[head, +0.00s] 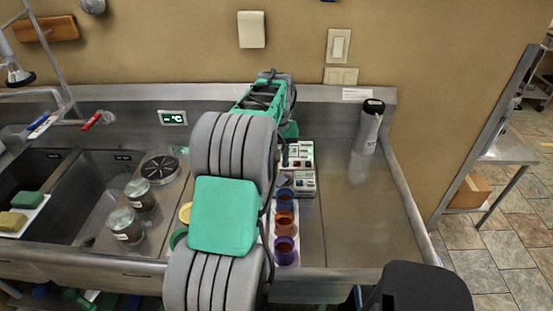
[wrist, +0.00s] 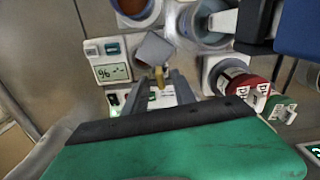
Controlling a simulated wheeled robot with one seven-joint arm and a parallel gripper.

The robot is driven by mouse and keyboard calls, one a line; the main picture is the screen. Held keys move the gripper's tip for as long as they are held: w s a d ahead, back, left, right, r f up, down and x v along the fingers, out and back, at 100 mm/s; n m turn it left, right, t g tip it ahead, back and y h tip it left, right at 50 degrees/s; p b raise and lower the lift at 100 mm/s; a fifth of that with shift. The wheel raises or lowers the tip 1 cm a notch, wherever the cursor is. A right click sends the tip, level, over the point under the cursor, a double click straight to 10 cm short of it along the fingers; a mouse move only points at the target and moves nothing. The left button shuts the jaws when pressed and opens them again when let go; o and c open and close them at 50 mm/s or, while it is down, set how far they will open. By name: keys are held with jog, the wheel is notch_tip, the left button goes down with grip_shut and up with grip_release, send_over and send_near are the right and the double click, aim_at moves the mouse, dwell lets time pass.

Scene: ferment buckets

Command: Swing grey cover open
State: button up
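The grey cover (wrist: 154,51) is a small square plate in the wrist view, sitting at an angle beside a white device with a percent display (wrist: 112,72). A small grey piece that may be this cover shows in the head view (head: 283,181), partly behind my arm. My gripper (wrist: 159,82) points at the cover's near edge. Its two grey fingers are apart, with a small yellow tab (wrist: 159,74) near their tips. I cannot tell whether a finger touches the cover or tab. In the head view my arm hides the gripper.
Coloured cups (head: 285,222) stand in a row on the counter. Jars (head: 125,225) stand left of my arm by the sink (head: 75,195). A bottle (head: 369,127) stands at right; the right counter (head: 360,215) is clear.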

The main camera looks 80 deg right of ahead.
jog(key=shift+f, duration=0.1)
jog(key=shift+c, duration=0.4)
grip_shut()
dwell(0.9)
